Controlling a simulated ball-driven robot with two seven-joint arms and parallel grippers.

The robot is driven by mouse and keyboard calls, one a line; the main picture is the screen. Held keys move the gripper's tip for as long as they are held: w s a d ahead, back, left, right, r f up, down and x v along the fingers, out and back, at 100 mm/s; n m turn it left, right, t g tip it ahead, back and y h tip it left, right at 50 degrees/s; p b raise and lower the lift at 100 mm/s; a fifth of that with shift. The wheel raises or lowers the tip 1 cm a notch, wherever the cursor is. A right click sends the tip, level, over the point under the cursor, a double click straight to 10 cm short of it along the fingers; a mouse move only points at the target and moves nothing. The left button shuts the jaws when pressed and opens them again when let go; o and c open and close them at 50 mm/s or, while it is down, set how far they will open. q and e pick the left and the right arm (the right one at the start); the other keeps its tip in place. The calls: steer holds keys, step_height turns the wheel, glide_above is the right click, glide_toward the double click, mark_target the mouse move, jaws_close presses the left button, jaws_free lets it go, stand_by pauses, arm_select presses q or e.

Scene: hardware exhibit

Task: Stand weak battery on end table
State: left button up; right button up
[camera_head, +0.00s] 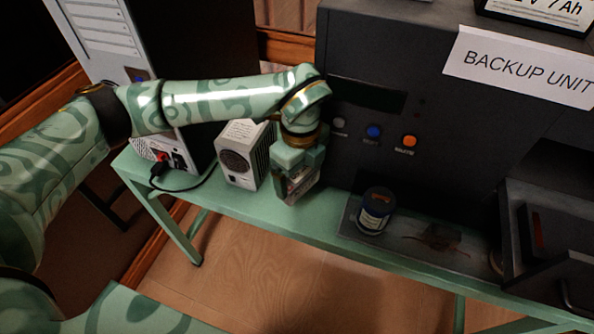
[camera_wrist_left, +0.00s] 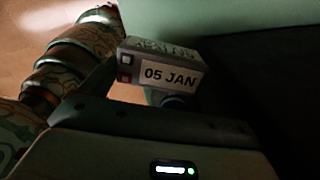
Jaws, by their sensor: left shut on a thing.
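My left gripper (camera_head: 297,180) is shut on a battery, a small boxy block (camera_head: 303,183), and holds it just above or on the green table (camera_head: 328,218). I cannot tell whether its bottom touches the tabletop. In the left wrist view the battery (camera_wrist_left: 165,72) has a white label reading "05 JAN" and two small square marks at its left end. The gripper's fingers hide part of it. My right gripper is not in view.
A small grey vented box (camera_head: 246,155) stands left of the gripper. A large dark cabinet (camera_head: 420,150) labelled "BACKUP UNIT" stands behind and to the right. A dark round canister (camera_head: 374,213) sits on a dark ledge to the right. Bare tabletop shows along the front edge.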

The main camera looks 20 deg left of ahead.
mark_target(300, 191)
arm_select(q)
steer(key=shift+f, duration=0.3)
step_height(300, 191, down, 6)
steer(key=b, duration=0.5)
steer(key=shift+r, duration=0.25)
steer(key=shift+f+b, duration=0.4)
steer(key=shift+b, duration=0.1)
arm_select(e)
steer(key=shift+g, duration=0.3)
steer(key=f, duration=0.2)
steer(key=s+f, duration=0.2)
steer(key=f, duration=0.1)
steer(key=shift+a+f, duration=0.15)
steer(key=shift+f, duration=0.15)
arm_select(q)
steer(key=shift+r, duration=0.1)
steer(key=shift+f, duration=0.55)
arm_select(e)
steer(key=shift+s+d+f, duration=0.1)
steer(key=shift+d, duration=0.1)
arm_select(q)
steer(key=o, duration=1.3)
